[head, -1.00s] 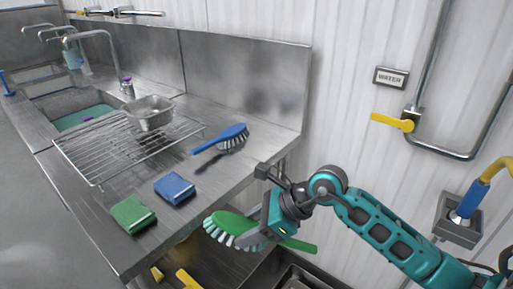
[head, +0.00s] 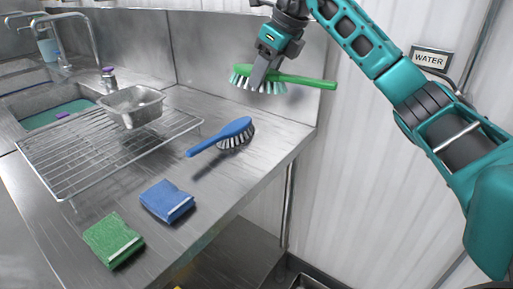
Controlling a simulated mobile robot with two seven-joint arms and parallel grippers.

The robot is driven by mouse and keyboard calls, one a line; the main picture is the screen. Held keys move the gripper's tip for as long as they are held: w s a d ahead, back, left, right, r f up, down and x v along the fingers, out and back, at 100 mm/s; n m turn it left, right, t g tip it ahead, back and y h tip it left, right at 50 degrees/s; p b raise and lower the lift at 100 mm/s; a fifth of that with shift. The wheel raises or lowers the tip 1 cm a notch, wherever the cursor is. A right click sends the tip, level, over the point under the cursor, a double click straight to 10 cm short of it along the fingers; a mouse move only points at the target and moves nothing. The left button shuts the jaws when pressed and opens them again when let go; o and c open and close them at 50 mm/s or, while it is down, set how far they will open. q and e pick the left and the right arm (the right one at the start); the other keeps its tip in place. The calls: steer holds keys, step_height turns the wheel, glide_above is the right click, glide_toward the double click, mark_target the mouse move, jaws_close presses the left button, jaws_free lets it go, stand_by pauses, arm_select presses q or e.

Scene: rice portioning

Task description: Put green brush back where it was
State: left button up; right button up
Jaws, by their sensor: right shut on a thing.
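The green brush (head: 305,80) is in the head view at the upper middle, held in the air above the back right part of the steel counter. Its white bristles point down and its handle points right. My right gripper (head: 264,70) comes down from above and is shut on the green brush near where head and handle meet. My left gripper is not in view.
A blue brush (head: 230,133) lies on the steel counter (head: 225,190). A blue sponge (head: 167,200) and a green sponge (head: 113,240) lie nearer the front. A wire rack (head: 70,160) holds a metal pan (head: 132,105). A sink (head: 50,105) is at left.

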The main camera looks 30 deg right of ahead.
steer(key=shift+w+d+r+m, duration=0.2)
steer(key=shift+d+r+m, duration=0.2)
steer(key=shift+d+r, duration=0.55)
steer(key=b, duration=0.3)
glide_above(264, 148)
steer(key=s, duration=0.1)
steer(key=f, duration=1.4)
steer(key=shift+s+d+f, duration=0.1)
steer(key=shift+d+f, duration=0.2)
steer(key=shift+f, duration=0.45)
step_height(264, 148, down, 4)
steer(key=shift+b, duration=0.45)
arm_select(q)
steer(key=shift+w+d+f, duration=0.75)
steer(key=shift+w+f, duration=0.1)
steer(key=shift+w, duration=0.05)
arm_select(e)
steer(key=shift+r, duration=0.1)
steer(key=o, duration=1.2)
